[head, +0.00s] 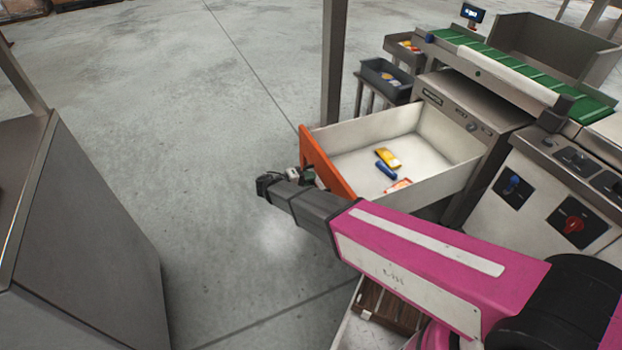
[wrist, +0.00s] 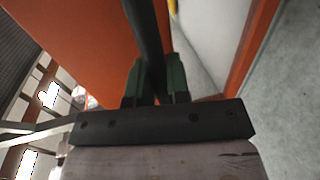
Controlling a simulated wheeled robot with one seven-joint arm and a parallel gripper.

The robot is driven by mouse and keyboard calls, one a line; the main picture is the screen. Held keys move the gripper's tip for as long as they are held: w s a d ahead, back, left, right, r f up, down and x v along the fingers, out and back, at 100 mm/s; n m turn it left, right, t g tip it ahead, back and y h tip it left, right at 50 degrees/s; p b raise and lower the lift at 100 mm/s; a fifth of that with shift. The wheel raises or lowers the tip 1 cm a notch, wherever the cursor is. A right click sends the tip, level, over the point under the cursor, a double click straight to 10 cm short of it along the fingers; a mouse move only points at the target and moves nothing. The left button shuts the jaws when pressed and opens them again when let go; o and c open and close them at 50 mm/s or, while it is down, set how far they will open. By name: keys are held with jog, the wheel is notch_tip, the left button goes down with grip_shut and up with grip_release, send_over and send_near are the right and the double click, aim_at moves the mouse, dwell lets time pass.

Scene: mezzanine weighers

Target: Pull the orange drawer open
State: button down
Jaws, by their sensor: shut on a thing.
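The orange drawer (head: 327,165) stands pulled far out of its grey cabinet, with its white inside showing in the head view. Its orange front also fills much of the wrist view (wrist: 75,45). A dark bar handle (wrist: 146,35) runs along that front. My gripper (wrist: 155,85) has its green fingers closed around the handle. In the head view my gripper (head: 307,178) is at the outer side of the orange front, mostly hidden behind my arm. The handle is hidden there too.
A yellow packet (head: 388,158), a blue item (head: 386,170) and a reddish packet (head: 398,186) lie in the drawer. A grey cabinet (head: 85,225) stands at the left. A post (head: 333,60) rises behind the drawer. Open concrete floor lies between.

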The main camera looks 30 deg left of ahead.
jog(key=c, duration=1.1)
grip_release()
jog(key=v, duration=1)
jog(key=shift+s+a, duration=0.3)
